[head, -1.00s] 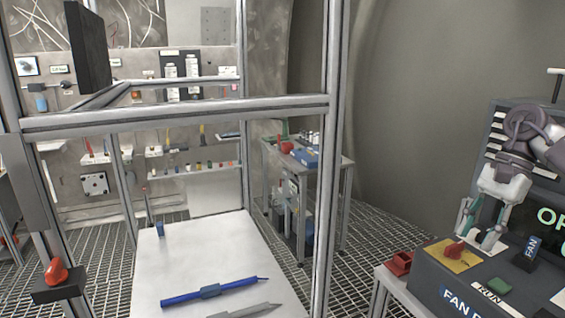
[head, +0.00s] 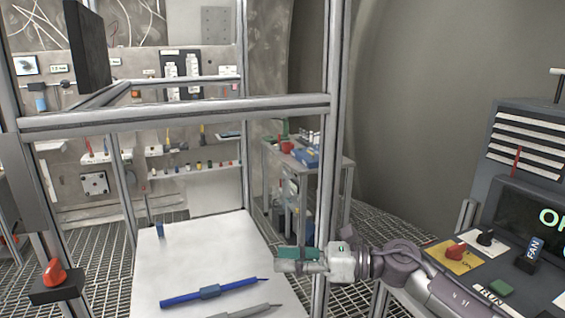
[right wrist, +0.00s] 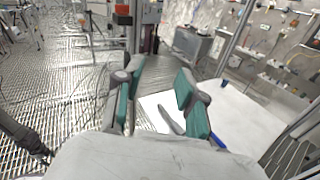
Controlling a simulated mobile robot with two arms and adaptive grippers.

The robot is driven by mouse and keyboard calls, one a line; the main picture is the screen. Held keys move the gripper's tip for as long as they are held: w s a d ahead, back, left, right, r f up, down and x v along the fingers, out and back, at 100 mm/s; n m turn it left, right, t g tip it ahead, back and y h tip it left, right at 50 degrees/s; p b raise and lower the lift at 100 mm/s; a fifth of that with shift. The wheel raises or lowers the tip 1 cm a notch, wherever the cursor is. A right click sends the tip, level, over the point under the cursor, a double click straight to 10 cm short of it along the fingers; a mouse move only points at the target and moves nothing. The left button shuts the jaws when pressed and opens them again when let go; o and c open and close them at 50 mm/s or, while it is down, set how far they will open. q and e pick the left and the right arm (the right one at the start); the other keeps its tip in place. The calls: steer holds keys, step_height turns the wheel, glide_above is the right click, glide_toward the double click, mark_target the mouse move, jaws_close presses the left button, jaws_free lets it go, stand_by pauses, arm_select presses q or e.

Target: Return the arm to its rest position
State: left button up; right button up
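My right gripper (head: 298,261) is in the middle of the head view, beside the right post of the metal frame and at the right edge of the white table. Its arm comes in from the lower right, across the front of the fan console (head: 530,262). In the right wrist view its two green-padded fingers (right wrist: 160,90) stand well apart with nothing between them, so it is open and empty. My left gripper is in neither view.
The aluminium frame (head: 180,112) stands close in front. On the white table (head: 200,255) lie a blue tool (head: 210,292) and a grey tool (head: 245,311). A cart (head: 300,165) stands behind.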

steer(key=s+d+f+n+t+h, duration=0.3)
steer(key=d+f+n+t+h, duration=0.4)
steer(key=n, duration=1)
steer(key=s+d+f+n+t+h, duration=0.3)
steer(key=d+f+n+t+h, duration=0.4)
steer(key=n, duration=1)
steer(key=s+d+f+m+g+h, duration=0.25)
steer(key=s+f+m+g, duration=0.45)
steer(key=s, duration=0.5)
steer(key=s+d+f+m+g+h, duration=0.1)
steer(key=s+d+f+m+g, duration=0.2)
steer(key=s+f+g, duration=0.7)
steer(key=s+f+t, duration=0.1)
steer(key=s+f, duration=0.1)
steer(key=f, duration=1)
steer(key=s+f+t, duration=0.2)
steer(key=f, duration=0.9)
steer(key=s+d+f+g, duration=0.1)
steer(key=s+d+f, duration=0.1)
steer(key=s+f, duration=1.5)
steer(key=shift+s+d+f, duration=0.15)
steer(key=shift+d+f, duration=0.1)
steer(key=shift+d, duration=0.1)
